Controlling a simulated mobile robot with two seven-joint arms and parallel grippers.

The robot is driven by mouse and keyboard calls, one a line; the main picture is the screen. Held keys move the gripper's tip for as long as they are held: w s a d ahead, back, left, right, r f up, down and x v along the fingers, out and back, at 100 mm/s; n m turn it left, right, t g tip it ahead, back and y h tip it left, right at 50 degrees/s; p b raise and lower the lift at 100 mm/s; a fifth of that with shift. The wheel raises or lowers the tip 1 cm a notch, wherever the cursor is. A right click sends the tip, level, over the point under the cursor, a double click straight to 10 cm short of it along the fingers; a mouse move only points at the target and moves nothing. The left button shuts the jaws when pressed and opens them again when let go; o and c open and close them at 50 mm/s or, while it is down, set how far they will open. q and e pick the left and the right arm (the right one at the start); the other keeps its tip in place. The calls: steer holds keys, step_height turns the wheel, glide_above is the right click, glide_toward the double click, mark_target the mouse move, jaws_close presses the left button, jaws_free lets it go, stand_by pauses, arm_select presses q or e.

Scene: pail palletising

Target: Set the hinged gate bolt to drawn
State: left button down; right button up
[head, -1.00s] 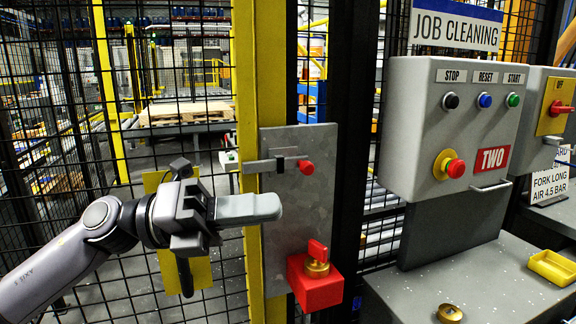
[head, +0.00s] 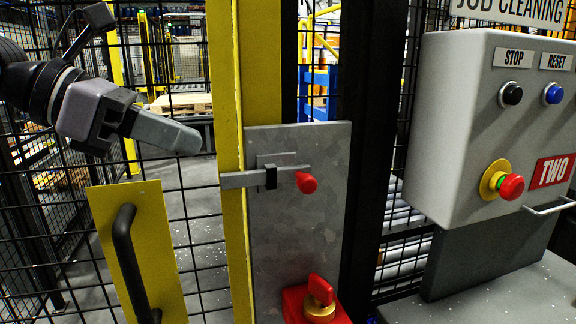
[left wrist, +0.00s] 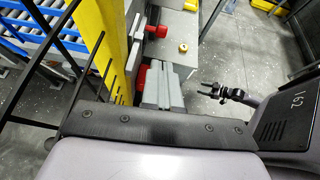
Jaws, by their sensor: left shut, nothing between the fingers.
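The gate bolt is a grey bar (head: 238,180) with a red knob (head: 306,182), mounted on a galvanised plate (head: 325,232). The bar's left end reaches across the yellow gate post (head: 222,110), and the knob sits at its right end. My left gripper (head: 190,140) is shut and empty, up and left of the bolt, with a visible gap to it in the picture. Its grey fingers also show in the left wrist view (left wrist: 162,88). My right gripper (left wrist: 208,89) shows small in the left wrist view, its prongs apart, away from the bolt.
A yellow plate (head: 158,245) with a black handle (head: 126,250) is on the mesh at lower left. A red block with a red key (head: 319,288) sits below the bolt. The grey control box (head: 455,130) with its buttons stands at right.

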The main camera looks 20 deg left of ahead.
mark_target(300, 182)
arm_select(q)
steer(key=p+x, duration=0.2)
steer(key=x, duration=1.1)
steer(key=shift+d+f+p, duration=0.25)
steer(key=shift+d+p, duration=0.05)
steer(key=shift+d, duration=0.05)
arm_select(e)
steer(key=shift+s+r, duration=0.2)
steer(key=shift+r, duration=0.35)
steer(key=shift+s+r, duration=0.2)
steer(key=shift+r, duration=0.35)
steer(key=shift+f, duration=0.1)
